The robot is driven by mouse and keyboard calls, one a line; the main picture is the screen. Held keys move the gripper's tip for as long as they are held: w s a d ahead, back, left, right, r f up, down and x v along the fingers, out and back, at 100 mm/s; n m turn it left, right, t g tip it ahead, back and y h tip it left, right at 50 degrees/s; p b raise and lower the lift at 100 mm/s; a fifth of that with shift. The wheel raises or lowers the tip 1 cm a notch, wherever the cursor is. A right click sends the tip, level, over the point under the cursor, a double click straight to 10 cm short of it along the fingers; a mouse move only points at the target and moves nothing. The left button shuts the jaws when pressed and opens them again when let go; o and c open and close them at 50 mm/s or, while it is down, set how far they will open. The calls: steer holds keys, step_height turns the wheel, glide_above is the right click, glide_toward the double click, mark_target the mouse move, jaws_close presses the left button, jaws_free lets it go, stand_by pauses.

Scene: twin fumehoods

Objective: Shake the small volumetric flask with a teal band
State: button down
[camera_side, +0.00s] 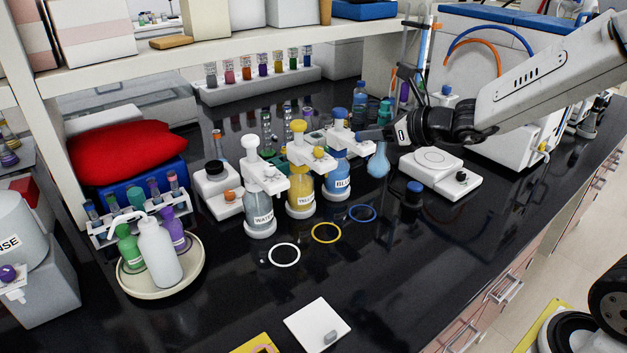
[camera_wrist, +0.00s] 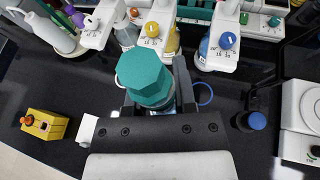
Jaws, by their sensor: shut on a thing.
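My gripper (camera_side: 372,136) is shut on the small volumetric flask, whose light-blue rounded bulb (camera_side: 378,165) hangs below the fingers in the side view. The flask looks roughly upright and held above the black bench. In the wrist view a large teal stopper (camera_wrist: 145,76) fills the space between the fingers and hides most of the flask below it. The flask's neck is mostly hidden by the fingers, and I cannot make out a separate band.
Dispenser bottles, water (camera_side: 259,212), yellow (camera_side: 300,192) and blue (camera_side: 337,176), stand close left of the flask. A white stirrer plate (camera_side: 438,166) is close right. A small blue-capped bottle (camera_side: 414,191) stands nearby.

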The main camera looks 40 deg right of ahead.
mark_target(384, 152)
step_height(384, 152, down, 5)
steer(key=shift+r, duration=2.6)
step_height(384, 152, down, 5)
step_height(384, 152, up, 5)
step_height(384, 152, down, 5)
steer(key=shift+r, duration=0.15)
steer(key=shift+a, duration=0.1)
